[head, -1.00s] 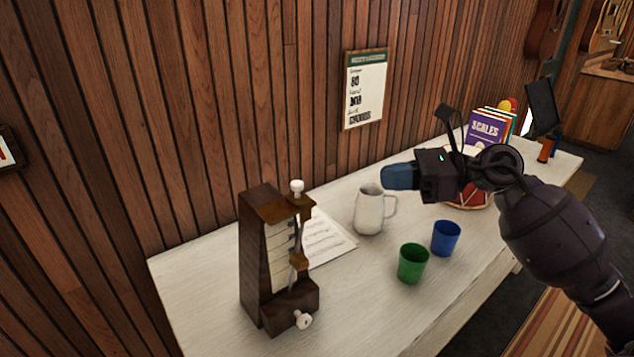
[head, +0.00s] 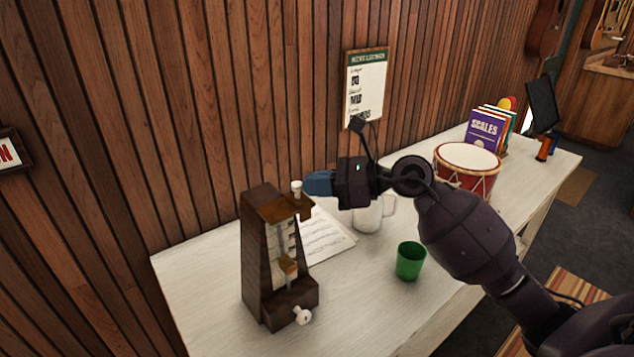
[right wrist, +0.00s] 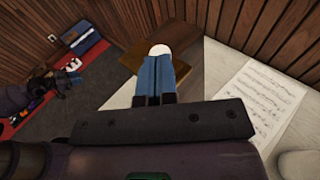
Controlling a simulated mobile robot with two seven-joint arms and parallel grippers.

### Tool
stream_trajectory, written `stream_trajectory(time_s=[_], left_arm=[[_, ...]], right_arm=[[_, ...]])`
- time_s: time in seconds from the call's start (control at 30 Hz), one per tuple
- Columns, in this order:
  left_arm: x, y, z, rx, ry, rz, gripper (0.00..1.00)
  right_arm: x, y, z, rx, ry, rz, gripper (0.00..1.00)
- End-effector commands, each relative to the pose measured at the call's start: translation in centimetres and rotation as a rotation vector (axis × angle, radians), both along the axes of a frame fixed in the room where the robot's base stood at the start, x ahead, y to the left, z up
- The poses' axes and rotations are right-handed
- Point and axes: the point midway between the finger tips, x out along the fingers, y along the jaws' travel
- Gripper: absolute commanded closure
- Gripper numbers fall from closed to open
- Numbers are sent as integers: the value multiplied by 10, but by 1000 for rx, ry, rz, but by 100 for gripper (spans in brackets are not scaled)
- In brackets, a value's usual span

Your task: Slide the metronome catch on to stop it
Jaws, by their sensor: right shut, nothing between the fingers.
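The metronome (head: 262,262) is a dark wooden tapered box standing upright at the left end of the white table. Its catch (head: 297,188), a white knob, stands on a ledge at the top right of the front. A pendulum with a brass weight (head: 288,267) shows on its face, and a white winding knob (head: 301,315) is at the base. My right gripper (head: 307,183) is shut and empty, its blue fingertips right beside the catch. In the right wrist view the fingertips (right wrist: 155,62) point at the white catch knob (right wrist: 160,49); I cannot tell whether they touch.
Sheet music (head: 325,240) lies right of the metronome. A white pitcher (head: 368,217) is partly behind my right arm. A green cup (head: 410,262), a red drum (head: 467,168) and books (head: 486,128) are farther right. The wood-panelled wall is close behind.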

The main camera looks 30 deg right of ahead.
Motion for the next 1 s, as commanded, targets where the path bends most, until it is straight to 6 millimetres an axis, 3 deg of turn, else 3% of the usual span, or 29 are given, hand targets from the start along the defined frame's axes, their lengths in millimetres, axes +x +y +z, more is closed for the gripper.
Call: stream_trajectory(time_s=[0.33, 0.63, 1.0], left_arm=[[-2, 0, 0, 1, 4, 1, 57], [5, 0, 20, 1, -17, -1, 57], [8, 0, 22, 1, -23, -3, 57]], right_arm=[[0, 2, 0, 0, 0, 0, 100], [-6, 41, 3, 0, -1, 1, 100], [-7, 47, 0, 1, 1, 2, 100]])
